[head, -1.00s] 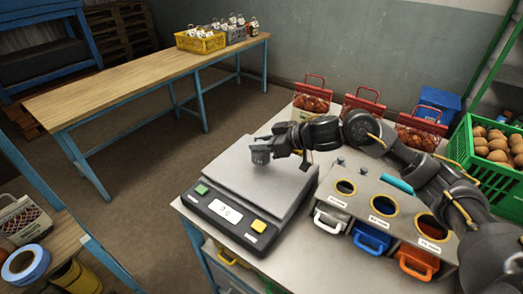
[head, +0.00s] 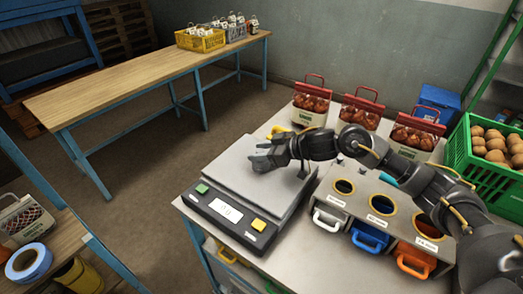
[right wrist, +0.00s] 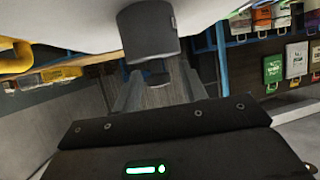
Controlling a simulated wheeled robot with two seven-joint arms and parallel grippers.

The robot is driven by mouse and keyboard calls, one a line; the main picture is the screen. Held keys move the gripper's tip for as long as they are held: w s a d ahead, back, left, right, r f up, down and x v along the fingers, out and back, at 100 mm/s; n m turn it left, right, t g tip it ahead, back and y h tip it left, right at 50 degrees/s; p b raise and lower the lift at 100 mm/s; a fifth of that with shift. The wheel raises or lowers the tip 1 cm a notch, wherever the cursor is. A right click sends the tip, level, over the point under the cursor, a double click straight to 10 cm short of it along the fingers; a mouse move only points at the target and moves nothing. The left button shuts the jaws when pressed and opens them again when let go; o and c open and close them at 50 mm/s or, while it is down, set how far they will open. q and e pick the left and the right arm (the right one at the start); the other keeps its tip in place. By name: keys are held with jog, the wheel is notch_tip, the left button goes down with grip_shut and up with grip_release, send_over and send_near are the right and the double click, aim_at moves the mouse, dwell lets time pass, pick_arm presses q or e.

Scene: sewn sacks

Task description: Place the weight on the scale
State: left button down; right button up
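The weight is a dark grey cylinder (right wrist: 148,35) with a small knob. In the right wrist view it stands against the pale scale plate, its knob between and apart from the two fingers. In the head view my gripper hides most or all of it. The scale (head: 228,170) has a flat grey plate and a dark front with a green and a yellow button; its display is too small to read. My right gripper (head: 259,156) is open, low over the plate; its spread fingers also show in the right wrist view (right wrist: 162,92). My left gripper is not in view.
Right of the scale is a box with several round holes (head: 382,205) and coloured handled drawers. Red-topped bags of onions (head: 310,103) stand behind, and a green crate of potatoes (head: 490,160) at right. A long wooden table (head: 140,85) is at back left.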

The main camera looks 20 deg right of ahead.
jog(key=shift+r, duration=0.15)
jog(key=shift+s+d, duration=0.15)
jog(key=shift+d, duration=0.15)
jog(key=b+v, duration=0.2)
jog(key=v, duration=0.9)
jog(key=shift+s+r, duration=0.2)
